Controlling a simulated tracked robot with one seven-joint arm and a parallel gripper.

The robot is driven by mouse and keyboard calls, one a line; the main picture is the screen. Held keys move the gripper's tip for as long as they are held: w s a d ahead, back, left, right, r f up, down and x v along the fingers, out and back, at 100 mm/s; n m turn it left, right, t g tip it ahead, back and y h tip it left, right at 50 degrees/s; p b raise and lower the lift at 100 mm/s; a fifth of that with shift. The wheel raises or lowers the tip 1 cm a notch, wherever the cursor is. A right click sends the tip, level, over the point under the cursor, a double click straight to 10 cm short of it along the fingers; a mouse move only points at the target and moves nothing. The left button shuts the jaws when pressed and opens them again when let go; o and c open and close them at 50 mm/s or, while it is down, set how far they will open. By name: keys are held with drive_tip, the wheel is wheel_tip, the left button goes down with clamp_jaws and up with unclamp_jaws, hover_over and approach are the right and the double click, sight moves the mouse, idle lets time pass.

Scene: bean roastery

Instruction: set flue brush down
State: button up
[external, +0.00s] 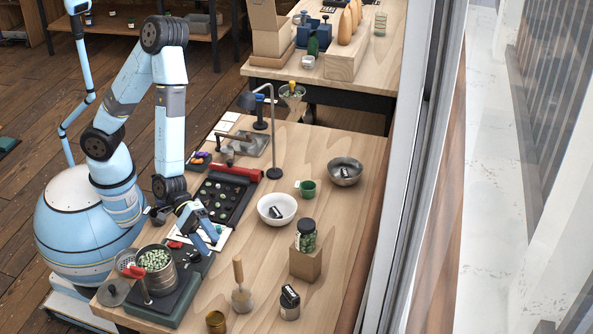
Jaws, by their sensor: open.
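My gripper (206,236) is open and points down over the left side of the wooden bench, just above a white sheet (222,238). No brush shows between its fingers, though the fingertips are small and partly hidden by the arm. A wooden-handled tool (239,272) with a pale, wide lower end stands upright near the front of the bench, apart from my gripper. It may be the flue brush, but I cannot tell for sure. A small red thing (174,244) lies left of my gripper.
A pot of green beans (157,266) stands on a dark base at front left. A black tray (228,198) lies behind my gripper. A white bowl (277,206), a jar on a wooden block (305,264) and a metal bowl (345,171) stand to the right. Bare bench lies between them.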

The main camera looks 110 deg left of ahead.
drive_tip(key=s+a+r+m+g+y, duration=0.25)
drive_tip(key=s+a+r+m, duration=0.2)
drive_tip(key=a+r, duration=0.3)
drive_tip(key=s+a+r+m+g+y, duration=0.1)
drive_tip(key=s+a+r+m+y, duration=0.4)
drive_tip(key=a, duration=0.4)
drive_tip(key=s+a+r+m+g, duration=0.1)
drive_tip(key=s+a+r+m, duration=0.2)
drive_tip(key=s, duration=0.7)
drive_tip(key=s+a+r+m+g, duration=0.1)
drive_tip(key=s+a+r+m, duration=0.3)
drive_tip(key=s+a+r, duration=0.4)
drive_tip(key=s+a, duration=0.1)
drive_tip(key=s, duration=0.2)
drive_tip(key=shift+a, duration=0.15)
drive_tip(key=shift+r+g, duration=0.1)
drive_tip(key=shift+g, duration=0.15)
